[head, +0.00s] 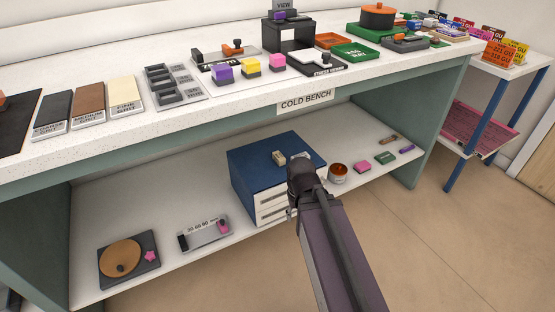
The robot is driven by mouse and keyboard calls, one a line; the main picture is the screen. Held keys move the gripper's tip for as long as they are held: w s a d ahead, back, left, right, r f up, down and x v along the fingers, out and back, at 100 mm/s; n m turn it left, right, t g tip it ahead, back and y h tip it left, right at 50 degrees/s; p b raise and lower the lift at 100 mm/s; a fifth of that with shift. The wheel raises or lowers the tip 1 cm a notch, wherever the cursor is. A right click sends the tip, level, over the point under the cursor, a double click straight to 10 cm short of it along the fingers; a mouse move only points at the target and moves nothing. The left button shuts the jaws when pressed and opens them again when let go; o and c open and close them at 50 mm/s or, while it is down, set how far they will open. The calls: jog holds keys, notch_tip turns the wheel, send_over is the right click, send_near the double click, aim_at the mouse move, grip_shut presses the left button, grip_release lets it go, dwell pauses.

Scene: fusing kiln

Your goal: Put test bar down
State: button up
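I cannot pick out a test bar with certainty. My gripper (299,168) reaches in from the lower right and is over the front right part of the blue drawer cabinet (255,163) on the lower shelf. The gripper is dark and seen from behind. Its fingers are mostly hidden, so I cannot tell whether it is open, shut or holding something. A small cream block (279,158) is at the cabinet top, just left of the gripper. A small pale piece shows right behind the gripper, partly hidden by it.
The cold bench top (235,115) carries grit plates, a grey sectioned tray (172,84), coloured blocks and a black stand. The lower shelf (120,215) holds a round brown disc (119,256), a grey holder (204,233), an amber jar (338,173) and small coloured pieces.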

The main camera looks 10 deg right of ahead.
jog(key=shift+o, duration=1.8)
jog(key=shift+w, duration=0.2)
jog(key=w+d+r+n+t+p, duration=0.1)
jog(key=w+d+r+n+t, duration=0.1)
jog(key=w, duration=0.5)
jog(key=w+d+r+n+t+y+p, duration=0.1)
jog(key=w+d+r+t, duration=0.1)
jog(key=w, duration=0.6)
jog(key=shift+w+n, duration=0.25)
jog(key=shift+n, duration=0.15)
send_near(279, 156)
jog(key=x, duration=0.5)
jog(key=shift+d+f, duration=0.1)
jog(key=shift+f, duration=0.15)
jog(key=shift+b+x, duration=2.1)
jog(key=shift+x, duration=0.4)
jog(key=shift+w, duration=0.1)
